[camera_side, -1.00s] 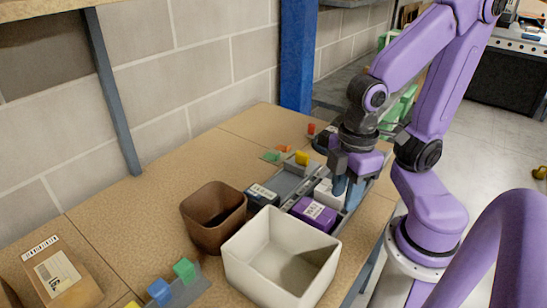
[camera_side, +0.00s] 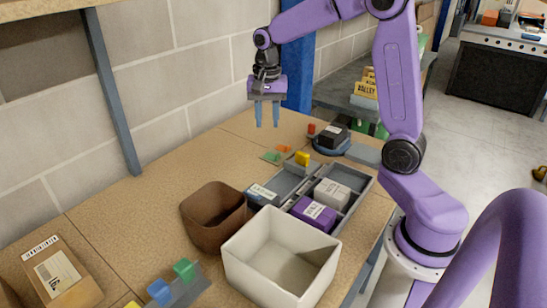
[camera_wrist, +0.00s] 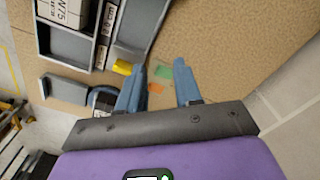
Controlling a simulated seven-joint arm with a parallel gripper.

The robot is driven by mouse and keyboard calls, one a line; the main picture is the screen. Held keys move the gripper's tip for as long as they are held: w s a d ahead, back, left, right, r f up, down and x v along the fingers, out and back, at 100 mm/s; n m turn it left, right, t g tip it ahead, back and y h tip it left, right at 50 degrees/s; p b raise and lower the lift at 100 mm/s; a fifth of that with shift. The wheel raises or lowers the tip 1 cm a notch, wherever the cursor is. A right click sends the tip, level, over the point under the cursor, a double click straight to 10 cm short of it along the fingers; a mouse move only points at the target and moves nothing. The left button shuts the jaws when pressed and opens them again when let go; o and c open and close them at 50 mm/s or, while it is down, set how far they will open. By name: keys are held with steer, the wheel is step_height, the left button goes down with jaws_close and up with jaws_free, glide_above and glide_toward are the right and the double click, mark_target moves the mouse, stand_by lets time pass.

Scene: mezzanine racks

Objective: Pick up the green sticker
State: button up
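A small flat green sticker (camera_side: 271,156) lies on the tan table near the wall, beside an orange sticker (camera_side: 283,148). In the wrist view the green sticker (camera_wrist: 163,72) shows between my fingertips' directions, with the orange sticker (camera_wrist: 155,88) close to it. My gripper (camera_side: 267,124) hangs above the table near the wall, pointing down, with its two blue fingers apart and nothing between them. The gripper (camera_wrist: 161,78) is also open in the wrist view. The fingers are clear of the stickers.
A grey divided tray (camera_side: 357,176) holds a purple box (camera_side: 313,213) and a white box (camera_side: 331,193). A yellow block (camera_side: 302,158) stands close to the stickers. A brown bin (camera_side: 213,214) and a white bin (camera_side: 281,258) stand nearer. The table towards the wall is mostly clear.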

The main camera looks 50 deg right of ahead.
steer(key=w+d+m, duration=0.4)
steer(key=d+m, duration=0.3)
steer(key=d, duration=0.3)
glide_above(278, 159)
steer(key=f, duration=1.2)
steer(key=shift+a+f, duration=0.2)
steer(key=shift+f, duration=0.15)
steer(key=shift+w+d+f, duration=0.1)
steer(key=shift+d+f, duration=0.05)
steer(key=shift+f, duration=1.2)
steer(key=shift+d+f, duration=0.1)
steer(key=shift+f, duration=1.25)
jaws_close()
